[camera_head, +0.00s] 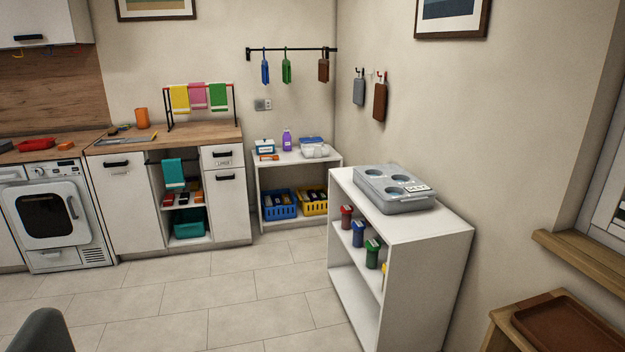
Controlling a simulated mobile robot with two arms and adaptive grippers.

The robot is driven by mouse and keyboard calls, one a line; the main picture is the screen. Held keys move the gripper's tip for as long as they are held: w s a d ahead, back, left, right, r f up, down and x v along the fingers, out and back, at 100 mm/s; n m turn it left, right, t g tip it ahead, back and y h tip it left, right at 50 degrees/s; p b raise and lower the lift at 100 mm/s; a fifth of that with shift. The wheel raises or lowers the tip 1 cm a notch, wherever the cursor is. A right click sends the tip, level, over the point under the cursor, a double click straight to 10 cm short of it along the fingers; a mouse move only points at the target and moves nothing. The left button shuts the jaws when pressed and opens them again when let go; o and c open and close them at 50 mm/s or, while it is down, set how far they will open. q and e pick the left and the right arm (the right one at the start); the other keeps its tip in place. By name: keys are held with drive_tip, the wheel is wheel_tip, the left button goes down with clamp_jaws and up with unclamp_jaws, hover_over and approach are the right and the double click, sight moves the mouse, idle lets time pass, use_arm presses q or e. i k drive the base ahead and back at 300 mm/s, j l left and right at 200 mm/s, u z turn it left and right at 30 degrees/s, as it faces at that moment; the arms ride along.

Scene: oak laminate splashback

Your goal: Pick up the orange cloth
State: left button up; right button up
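No cloth that I can clearly make out as orange shows. A small flat orange item (66,145) lies on the wooden counter above the washing machine; it is too small to tell whether it is a cloth. A yellow cloth (180,99), a pink cloth (197,97) and a green cloth (218,97) hang on a red-railed rack on the counter. A teal cloth (174,173) hangs in the open cabinet below. Neither of my grippers is in view.
A red item (36,143) and an orange cup (142,118) stand on the counter (215,133). A low white shelf (330,158) stands in the corner. A white shelf unit (430,232) stands nearer, at right. The tiled floor (200,300) between is clear.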

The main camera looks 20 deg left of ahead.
sight(64, 146)
drive_tip(key=i+j+u, duration=0.2)
drive_tip(key=i+u, duration=0.15)
drive_tip(key=i, duration=0.2)
drive_tip(key=i+j+u, duration=0.1)
drive_tip(key=i+u, duration=0.3)
drive_tip(key=i, duration=0.15)
drive_tip(key=i+l+u, duration=0.15)
drive_tip(key=i+u, duration=0.2)
drive_tip(key=i, duration=0.25)
drive_tip(key=i+u, duration=0.35)
drive_tip(key=i, duration=0.25)
drive_tip(key=i+u, duration=0.3)
drive_tip(key=i, duration=0.3)
drive_tip(key=i+l+u, duration=0.35)
drive_tip(key=i, duration=0.2)
drive_tip(key=i+j+u, duration=0.35)
drive_tip(key=i, duration=0.25)
drive_tip(key=i+u, duration=0.4)
drive_tip(key=i, duration=0.2)
drive_tip(key=i+l+u, duration=0.15)
drive_tip(key=i+u, duration=0.2)
drive_tip(key=i, duration=0.25)
drive_tip(key=i+j, duration=0.1)
drive_tip(key=i, duration=0.45)
drive_tip(key=i+j, duration=0.15)
drive_tip(key=i, duration=0.45)
drive_tip(key=i+j, duration=0.1)
drive_tip(key=i, duration=0.45)
